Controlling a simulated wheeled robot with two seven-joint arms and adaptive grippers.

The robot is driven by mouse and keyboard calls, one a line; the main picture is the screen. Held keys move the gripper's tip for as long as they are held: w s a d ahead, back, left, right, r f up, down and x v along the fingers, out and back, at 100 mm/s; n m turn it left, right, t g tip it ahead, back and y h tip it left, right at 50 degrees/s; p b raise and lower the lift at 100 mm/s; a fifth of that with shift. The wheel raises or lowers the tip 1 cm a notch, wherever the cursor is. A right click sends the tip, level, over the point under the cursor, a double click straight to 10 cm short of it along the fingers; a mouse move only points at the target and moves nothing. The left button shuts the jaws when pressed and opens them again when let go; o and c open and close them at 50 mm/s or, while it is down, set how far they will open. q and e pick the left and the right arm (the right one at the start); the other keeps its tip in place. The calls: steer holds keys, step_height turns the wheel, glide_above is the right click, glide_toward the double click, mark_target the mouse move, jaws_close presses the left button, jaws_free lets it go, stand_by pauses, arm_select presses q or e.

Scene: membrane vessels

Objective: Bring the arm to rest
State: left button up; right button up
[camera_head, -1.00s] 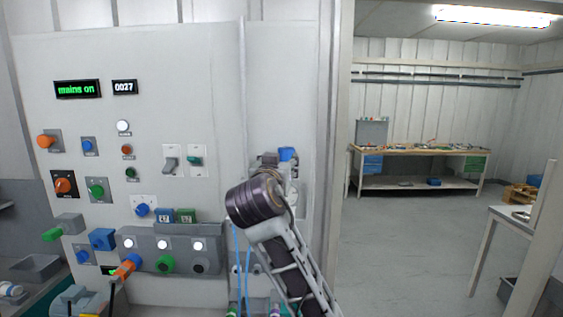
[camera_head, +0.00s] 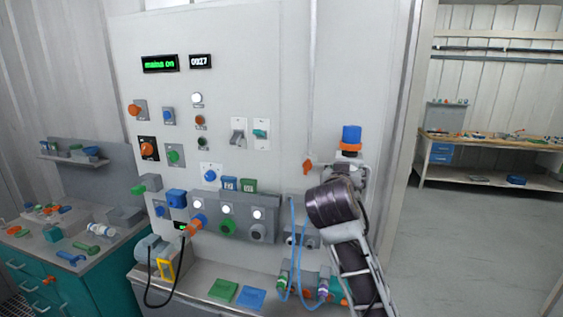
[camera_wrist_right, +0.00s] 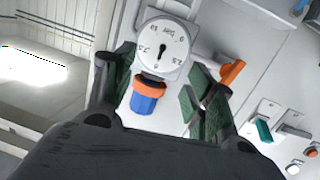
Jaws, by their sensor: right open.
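My right arm comes in from the lower right in the head view. Its dark wrist (camera_head: 335,205) is in front of the panel's right part and hides most of the gripper. In the right wrist view my right gripper (camera_wrist_right: 162,98) is open, its dark green-grey fingers wide apart. Between them in that picture shows a regulator with a round bar gauge (camera_wrist_right: 163,47), an orange ring and a blue knob (camera_wrist_right: 144,98). The fingers do not visibly hold it. The knob (camera_head: 351,133) also shows above the wrist in the head view. My left gripper is not in view.
A grey panel (camera_head: 270,60) with a lit "mains on" display (camera_head: 160,64), switches and knobs stands ahead. An orange lever (camera_head: 307,167) is close to the wrist. Blue hoses (camera_head: 292,245) hang beside the arm. A teal bench (camera_head: 95,290) is at left; open floor (camera_head: 460,240) lies at right.

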steer(key=s+d+f+n+g+y, duration=0.1)
steer(key=s+f+g, duration=0.15)
steer(key=f, duration=0.65)
steer(key=s+d+f+n+g+y, duration=0.1)
steer(key=s+f+y, duration=0.15)
steer(key=f, duration=0.65)
steer(key=s+d+f+n+g, duration=0.15)
steer(key=s+f, duration=0.25)
steer(key=f, duration=0.5)
steer(key=s+d+f+n+g+y, duration=0.1)
steer(key=s+f+g+y, duration=0.15)
steer(key=s+f, duration=0.75)
steer(key=s+f+n+g+y, duration=0.1)
steer(key=s+f+g, duration=0.3)
steer(key=s+f, duration=0.6)
steer(key=s+f+g, duration=0.1)
steer(key=s+f, duration=0.1)
steer(key=f, duration=1.3)
steer(key=s+f, duration=0.3)
steer(key=f, duration=1.3)
steer(key=s+d+f, duration=0.2)
steer(key=s+f, duration=0.8)
steer(key=s, duration=0.1)
steer(key=s+d+f+g+b, duration=0.1)
steer(key=s+d+f, duration=0.1)
steer(key=s+f, duration=0.9)
steer(key=shift+d+n+h, duration=0.2)
steer(key=shift+n+h, duration=0.1)
steer(key=shift+n, duration=0.05)
